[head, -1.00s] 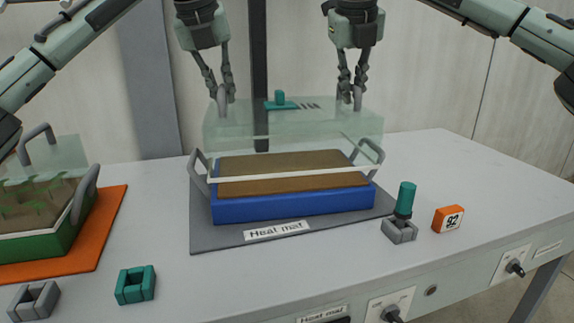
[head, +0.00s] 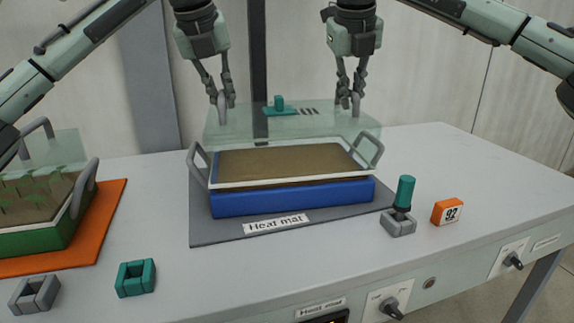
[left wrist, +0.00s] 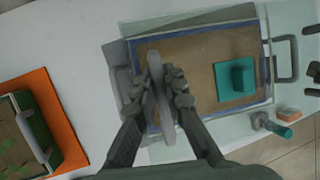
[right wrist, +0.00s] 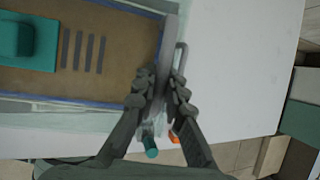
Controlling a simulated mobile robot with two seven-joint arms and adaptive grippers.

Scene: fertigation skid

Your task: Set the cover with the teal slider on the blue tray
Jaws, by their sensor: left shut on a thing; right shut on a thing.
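The clear cover (head: 320,126) has a white rim and a teal slider (head: 280,107) on top, with dark slots beside it. It hangs level over the blue tray (head: 290,199), which holds brown soil and sits on the grey heat mat (head: 215,232). A thin brown strip shows between the rim and the tray's front wall, so a small gap seems to remain. My left gripper (head: 222,103) is shut on the cover's left grey handle (left wrist: 160,100). My right gripper (head: 351,99) is shut on its right handle (right wrist: 167,70).
A green tray with seedlings (head: 35,240) and a clear cover stands on an orange mat (head: 105,220) at the left. Grey (head: 35,293) and teal (head: 136,279) blocks lie in front.

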